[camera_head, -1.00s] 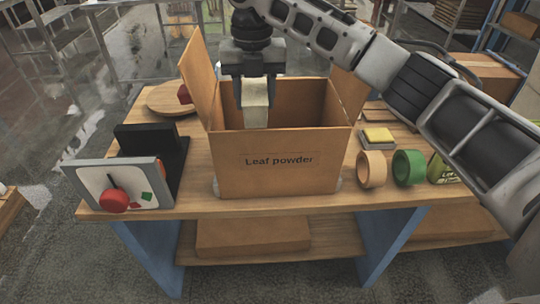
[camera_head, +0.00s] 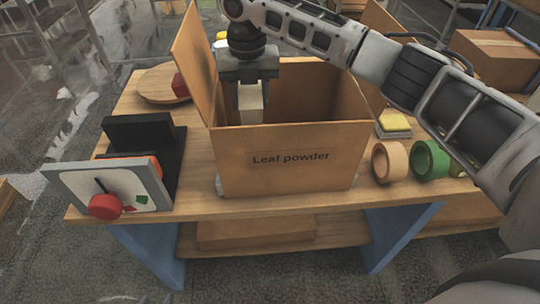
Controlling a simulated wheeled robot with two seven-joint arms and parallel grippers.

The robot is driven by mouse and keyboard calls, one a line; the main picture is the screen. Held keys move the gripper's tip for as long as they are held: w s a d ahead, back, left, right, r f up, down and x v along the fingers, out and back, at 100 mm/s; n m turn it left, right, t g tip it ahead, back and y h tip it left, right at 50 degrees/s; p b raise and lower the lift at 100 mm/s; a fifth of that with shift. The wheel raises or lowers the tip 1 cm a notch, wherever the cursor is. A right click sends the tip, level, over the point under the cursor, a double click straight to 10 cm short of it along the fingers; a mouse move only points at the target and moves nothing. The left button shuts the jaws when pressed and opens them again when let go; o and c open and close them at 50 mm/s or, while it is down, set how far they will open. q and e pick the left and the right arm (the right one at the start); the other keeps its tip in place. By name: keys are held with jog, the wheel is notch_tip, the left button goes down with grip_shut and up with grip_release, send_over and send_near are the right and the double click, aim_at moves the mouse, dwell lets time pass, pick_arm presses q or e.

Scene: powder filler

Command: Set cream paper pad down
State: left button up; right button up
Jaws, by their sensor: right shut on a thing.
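My right gripper (camera_head: 250,112) points straight down into the open cardboard box marked "Leaf powder" (camera_head: 296,172). Its jaws are shut on the cream paper pad (camera_head: 250,98), a small pale block held upright between the fingers. The pad is inside the box opening, toward its left side. The front wall hides the box floor, and I cannot tell whether the pad touches anything below. My left gripper is not in view.
A dial panel with a red knob (camera_head: 105,206) and a black stand (camera_head: 140,135) are on the left. A round wooden board (camera_head: 160,84) lies behind them. A yellow-topped pad (camera_head: 394,122), a tan roll (camera_head: 388,162) and a green roll (camera_head: 429,160) are right of the box.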

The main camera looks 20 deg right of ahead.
notch_tip(320, 180, down, 16)
jog(key=shift+f+p, duration=0.15)
jog(key=shift+p, duration=0.65)
jog(key=shift+f, duration=0.1)
jog(key=o, duration=0.5)
jog(key=shift+f, duration=0.1)
jog(key=o, duration=0.5)
jog(key=shift+c, duration=0.2)
notch_tip(320, 180, up, 13)
jog(key=shift+f+b, duration=0.2)
jog(key=shift+b, duration=0.5)
